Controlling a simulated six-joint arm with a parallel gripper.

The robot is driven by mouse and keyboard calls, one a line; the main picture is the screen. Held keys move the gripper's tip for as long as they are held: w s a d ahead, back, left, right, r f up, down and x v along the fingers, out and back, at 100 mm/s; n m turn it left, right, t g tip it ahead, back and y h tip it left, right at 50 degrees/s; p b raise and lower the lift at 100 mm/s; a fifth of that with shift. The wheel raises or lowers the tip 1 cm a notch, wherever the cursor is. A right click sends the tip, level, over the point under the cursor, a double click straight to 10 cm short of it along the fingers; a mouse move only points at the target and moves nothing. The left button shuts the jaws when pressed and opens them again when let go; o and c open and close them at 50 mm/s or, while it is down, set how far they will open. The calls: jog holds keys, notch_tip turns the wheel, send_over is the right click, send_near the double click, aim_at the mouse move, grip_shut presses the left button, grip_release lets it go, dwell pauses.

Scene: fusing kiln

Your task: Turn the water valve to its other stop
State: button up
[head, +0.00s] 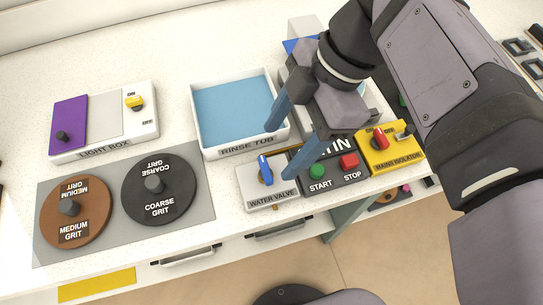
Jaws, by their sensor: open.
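The water valve (270,196) is a white-grey box with a label on its front, in front of the rinse tub. Its blue lever (264,170) sits on a round tan base and points away from the front edge, leaning slightly left. My gripper (279,154) is open and empty, reaching in from the upper right with two blue fingers. In the picture one fingertip is above the lever and the other to its right. I cannot tell how high the fingers are or whether they touch the valve. Part of the valve's right side is hidden by a finger.
The rinse tub (203,142) stands directly behind the valve. A dark panel with a green START button (316,171) and a red STOP button (349,161) is close on the right, before the yellow mains isolator (392,160). Grit discs (160,205) and the light box (103,150) are left.

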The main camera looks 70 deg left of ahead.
aim_at(267, 168)
jog(key=shift+x, duration=3.1)
jog(key=c, duration=1)
